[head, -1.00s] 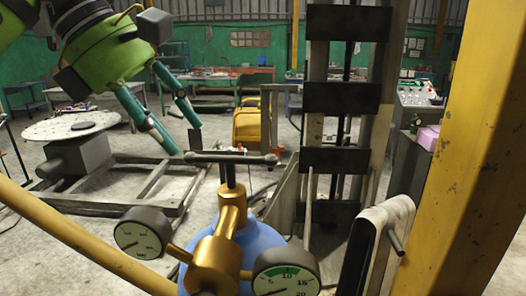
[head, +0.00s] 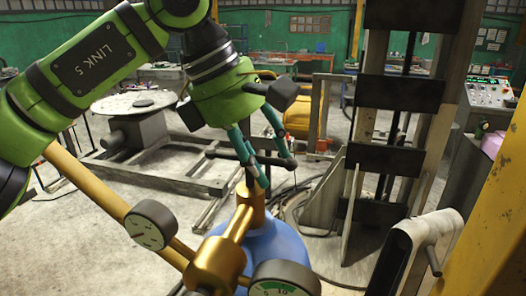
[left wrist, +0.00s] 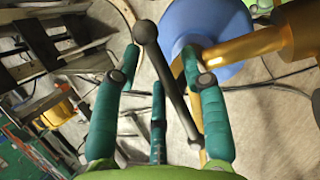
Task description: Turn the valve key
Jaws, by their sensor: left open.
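The valve key (head: 222,154) is a dark grey T-bar with ball ends, on a stem above the brass valve (head: 220,258) of a blue cylinder (head: 278,250). My left gripper (head: 264,168) is over the key, its teal fingers pointing down and hiding the bar's middle. In the left wrist view the key's bar (left wrist: 170,85) runs diagonally between the open fingers of the left gripper (left wrist: 162,62). I cannot tell whether any finger touches it. The brass valve (left wrist: 270,42) and blue cylinder (left wrist: 205,20) show behind. My right gripper is out of view.
Two pressure gauges (head: 150,225) (head: 283,280) flank the valve. A dark column with cross plates (head: 400,93) stands right of it, and a yellow post (head: 490,220) is at the right edge. A round table (head: 134,104) and metal frame stand at left.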

